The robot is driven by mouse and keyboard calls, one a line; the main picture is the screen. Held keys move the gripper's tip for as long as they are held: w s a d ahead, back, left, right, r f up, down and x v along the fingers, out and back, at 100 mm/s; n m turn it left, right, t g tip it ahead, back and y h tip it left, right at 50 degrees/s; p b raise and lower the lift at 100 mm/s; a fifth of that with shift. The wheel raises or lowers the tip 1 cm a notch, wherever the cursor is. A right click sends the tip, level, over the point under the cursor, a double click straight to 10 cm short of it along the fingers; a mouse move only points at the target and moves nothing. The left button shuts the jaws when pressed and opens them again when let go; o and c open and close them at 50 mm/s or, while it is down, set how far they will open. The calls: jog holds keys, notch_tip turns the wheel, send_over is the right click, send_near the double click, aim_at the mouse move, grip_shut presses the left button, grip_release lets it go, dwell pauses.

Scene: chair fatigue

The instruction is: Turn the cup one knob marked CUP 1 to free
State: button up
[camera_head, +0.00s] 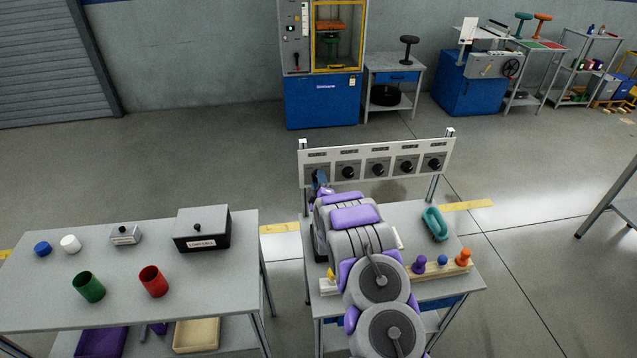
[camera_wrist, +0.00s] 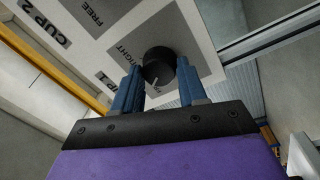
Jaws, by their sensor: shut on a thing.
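The CUP 1 knob is a round black knob (camera_wrist: 158,62) on a white panel with a grey square around it, in the wrist view. A short pale mark shows on its near side. The CUP 1 label (camera_wrist: 105,81) is beside it, partly behind a finger. A partly covered word ending in "IGHT" (camera_wrist: 122,53) and the word FREE (camera_wrist: 96,14) show on the panel. My gripper (camera_wrist: 158,69) is shut on the knob, with one blue finger on each side. In the head view my gripper (camera_head: 319,179) is at the panel's left end and hides most of that knob.
The knob panel (camera_head: 375,151) stands on posts at the back of a grey table, with several more knobs to the right. A teal clamp-like part (camera_head: 434,224) and a wooden rack (camera_head: 441,270) with coloured pegs lie on the table. Another table (camera_head: 130,290) stands at left across a gap.

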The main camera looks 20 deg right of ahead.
jog(key=shift+f+n, duration=0.25)
jog(key=shift+n, duration=0.95)
jog(key=shift+a, duration=0.1)
jog(key=o, duration=1.1)
jog(key=shift+c, duration=0.2)
jog(key=shift+r, duration=0.1)
jog(key=shift+s, duration=0.15)
jog(key=p+v, duration=0.2)
jog(key=v, duration=1.5)
jog(key=shift+p, duration=0.3)
